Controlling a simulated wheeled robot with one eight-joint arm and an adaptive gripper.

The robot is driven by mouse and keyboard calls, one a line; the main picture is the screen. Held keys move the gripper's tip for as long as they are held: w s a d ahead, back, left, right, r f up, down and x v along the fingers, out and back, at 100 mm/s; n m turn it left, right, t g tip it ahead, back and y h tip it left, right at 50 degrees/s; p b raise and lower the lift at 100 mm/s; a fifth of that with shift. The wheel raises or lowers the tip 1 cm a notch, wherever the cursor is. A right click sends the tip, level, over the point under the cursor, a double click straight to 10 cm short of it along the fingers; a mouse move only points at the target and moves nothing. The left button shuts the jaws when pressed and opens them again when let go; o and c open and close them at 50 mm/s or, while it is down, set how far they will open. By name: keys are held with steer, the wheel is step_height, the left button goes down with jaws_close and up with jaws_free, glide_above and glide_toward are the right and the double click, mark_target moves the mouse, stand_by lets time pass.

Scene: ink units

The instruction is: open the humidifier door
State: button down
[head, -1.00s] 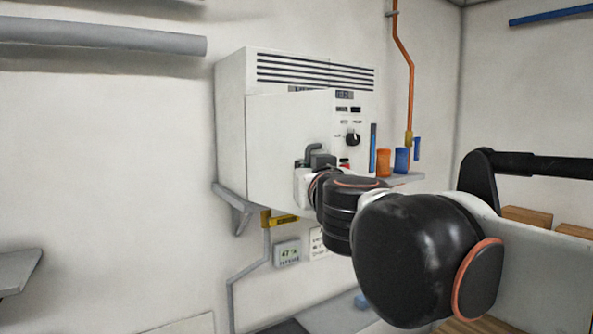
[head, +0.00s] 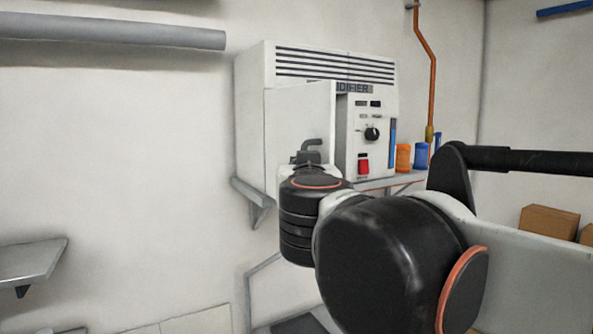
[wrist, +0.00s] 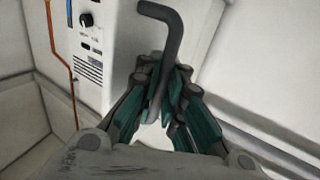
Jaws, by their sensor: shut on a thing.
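The white humidifier (head: 385,105) is mounted on the wall on a grey shelf. Its plain white door (head: 295,115) stands ajar, its right edge swung out from the body and covering part of the label. A dark grey bent handle (head: 312,143) is on the door; it also shows in the wrist view (wrist: 170,35). My gripper (wrist: 163,100) has its green-padded fingers shut on the lower part of the handle. In the head view my wrist hides most of the fingers.
The control panel right of the door has a black knob (head: 372,133) and a red switch (head: 363,163). An orange container (head: 403,157) and a blue one (head: 421,156) stand to its right. An orange pipe (head: 433,75) runs up the wall. A metal shelf (head: 35,262) is at lower left.

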steer(key=shift+f, duration=0.15)
steer(key=c, duration=2)
jaws_free()
steer(key=shift+s, duration=0.15)
steer(key=shift+s+d, duration=0.1)
steer(key=shift+s, duration=0.1)
steer(key=shift+w, duration=0.15)
steer(key=s, duration=1.2)
steer(key=shift+a, duration=0.25)
